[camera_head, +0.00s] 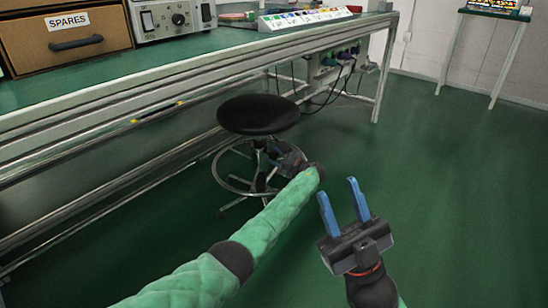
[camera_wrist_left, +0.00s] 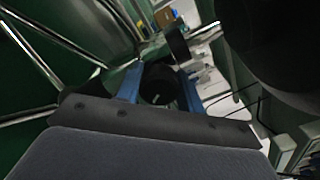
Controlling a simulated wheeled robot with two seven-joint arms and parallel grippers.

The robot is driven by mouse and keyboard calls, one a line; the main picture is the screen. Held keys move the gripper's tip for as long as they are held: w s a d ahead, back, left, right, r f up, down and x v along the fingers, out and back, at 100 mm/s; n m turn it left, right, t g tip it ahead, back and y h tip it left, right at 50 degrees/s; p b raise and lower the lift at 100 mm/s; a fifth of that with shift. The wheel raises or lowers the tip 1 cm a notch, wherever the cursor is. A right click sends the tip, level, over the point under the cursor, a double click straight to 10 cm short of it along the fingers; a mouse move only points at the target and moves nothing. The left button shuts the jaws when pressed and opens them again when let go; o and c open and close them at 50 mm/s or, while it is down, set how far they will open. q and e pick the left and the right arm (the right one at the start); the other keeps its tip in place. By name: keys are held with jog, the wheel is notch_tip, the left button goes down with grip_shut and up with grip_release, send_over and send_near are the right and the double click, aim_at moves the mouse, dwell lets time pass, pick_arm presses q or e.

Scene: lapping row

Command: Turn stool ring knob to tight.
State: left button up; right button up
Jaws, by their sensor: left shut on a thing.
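The stool (camera_head: 258,114) has a round black seat and stands by the bench, with a chrome foot ring (camera_head: 219,174) low around its base. My left gripper (camera_head: 272,152) reaches under the seat to the stool's column. In the left wrist view, its blue fingers stand either side of a round black knob (camera_wrist_left: 158,86) with a small light mark, and it is shut on this knob. In the head view the knob is hidden by the gripper and column. I cannot read the knob's setting. My right gripper (camera_head: 337,190) is open and empty, right of the left forearm.
A long green-topped bench (camera_head: 215,43) with metal rails runs along the left and back. It carries a spares drawer box (camera_head: 66,45) and a grey instrument (camera_head: 172,18). Cables (camera_head: 340,90) hang behind the stool. The green floor to the right is clear.

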dwell(0.4)
pick_arm(q)
jog(key=o, duration=1)
